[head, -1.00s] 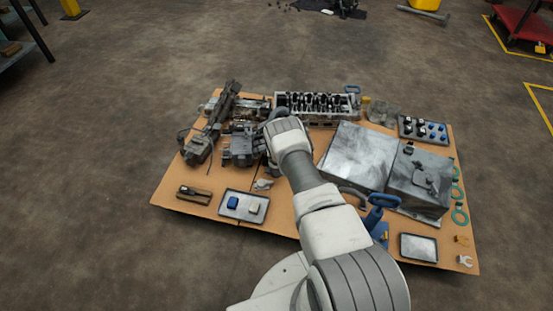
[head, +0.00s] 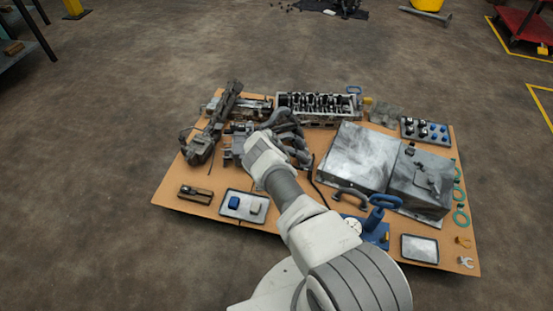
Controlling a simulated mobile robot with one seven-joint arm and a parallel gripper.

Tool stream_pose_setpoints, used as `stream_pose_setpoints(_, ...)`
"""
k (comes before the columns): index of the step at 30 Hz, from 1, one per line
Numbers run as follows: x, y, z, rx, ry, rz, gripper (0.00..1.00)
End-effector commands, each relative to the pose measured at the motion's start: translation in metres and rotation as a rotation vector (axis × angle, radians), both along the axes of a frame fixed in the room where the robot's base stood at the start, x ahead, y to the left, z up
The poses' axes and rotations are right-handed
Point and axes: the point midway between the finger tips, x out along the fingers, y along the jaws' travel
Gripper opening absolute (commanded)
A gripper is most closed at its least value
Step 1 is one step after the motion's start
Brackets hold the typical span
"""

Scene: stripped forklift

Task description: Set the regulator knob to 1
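I cannot clearly make out a regulator knob or any numbers in the head view. A blue device (head: 376,232) with an upright blue handle stands at the front right of the board, and a pale round face (head: 354,224) shows at its left side. Whether this is the regulator I cannot tell. My gripper (head: 260,150) is over the dark machine parts (head: 238,143) at the left middle of the board, well left of the blue device. Its fingers are hidden behind my wrist, so its opening and any contact do not show.
The orange-brown board (head: 300,218) lies on the floor. A large grey metal box (head: 355,155) and a smaller one (head: 420,180) stand at right. A cylinder head (head: 318,103) lies at the back. A tray (head: 244,193) with a blue and a pale block lies front left; an empty tray (head: 419,248) lies front right.

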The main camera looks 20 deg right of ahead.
Motion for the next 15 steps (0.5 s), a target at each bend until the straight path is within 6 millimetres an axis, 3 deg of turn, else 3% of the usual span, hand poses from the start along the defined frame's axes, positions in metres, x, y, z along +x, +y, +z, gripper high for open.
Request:
stream_pose_setpoints(14, -0.0003, 0.0003, -0.0005, 0.001, 0.000, -0.017, 0.00)
stream_pose_setpoints(15, -0.0003, 0.0003, -0.0005, 0.001, 0.000, -0.017, 0.50)
